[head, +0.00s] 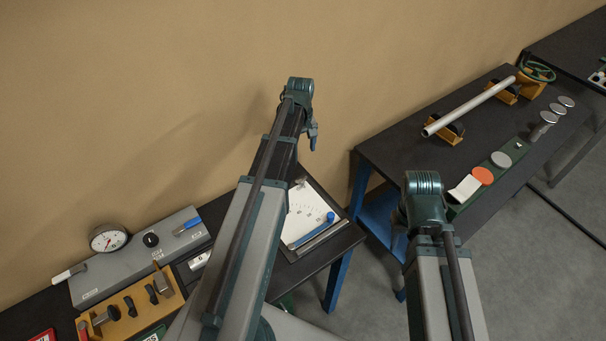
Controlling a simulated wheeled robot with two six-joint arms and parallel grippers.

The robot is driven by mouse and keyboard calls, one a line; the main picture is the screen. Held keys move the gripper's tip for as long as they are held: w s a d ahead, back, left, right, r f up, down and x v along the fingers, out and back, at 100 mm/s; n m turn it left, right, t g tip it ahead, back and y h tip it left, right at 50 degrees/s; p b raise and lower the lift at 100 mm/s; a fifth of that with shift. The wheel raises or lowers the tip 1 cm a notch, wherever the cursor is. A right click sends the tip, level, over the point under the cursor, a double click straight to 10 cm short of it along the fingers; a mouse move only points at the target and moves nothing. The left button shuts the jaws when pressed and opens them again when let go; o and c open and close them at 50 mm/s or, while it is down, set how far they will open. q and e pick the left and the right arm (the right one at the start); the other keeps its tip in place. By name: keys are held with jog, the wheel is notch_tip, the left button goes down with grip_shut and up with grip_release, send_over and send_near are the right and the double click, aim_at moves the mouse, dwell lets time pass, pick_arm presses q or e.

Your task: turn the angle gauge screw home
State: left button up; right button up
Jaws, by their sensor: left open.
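The angle gauge (302,209) is a white plate with fanned scale marks on a dark board, on the black bench at the centre. A blue bar (311,231) lies across its lower part, with a small blue knob (330,217) at its right end. I cannot tell which part is the screw. My left gripper (314,139) hangs from the end of the left arm, above and beyond the gauge, apart from it. It is open and looks empty. My left arm covers the area left of the gauge. My right arm's end (424,188) is right of the gauge; its fingers are mostly hidden.
On the left bench stand a grey block (185,241) with a round dial (108,238), and a yellow tool holder (119,314). The right bench holds a silver rod (470,104) on yellow supports, a green handwheel (538,71) and several discs. A floor gap separates the benches.

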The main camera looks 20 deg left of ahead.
aim_at(301, 180)
pick_arm(q)
notch_tip(301, 180, down, 14)
jog(key=b, duration=1.3)
jog(key=shift+r, duration=0.25)
jog(key=c, duration=1.4)
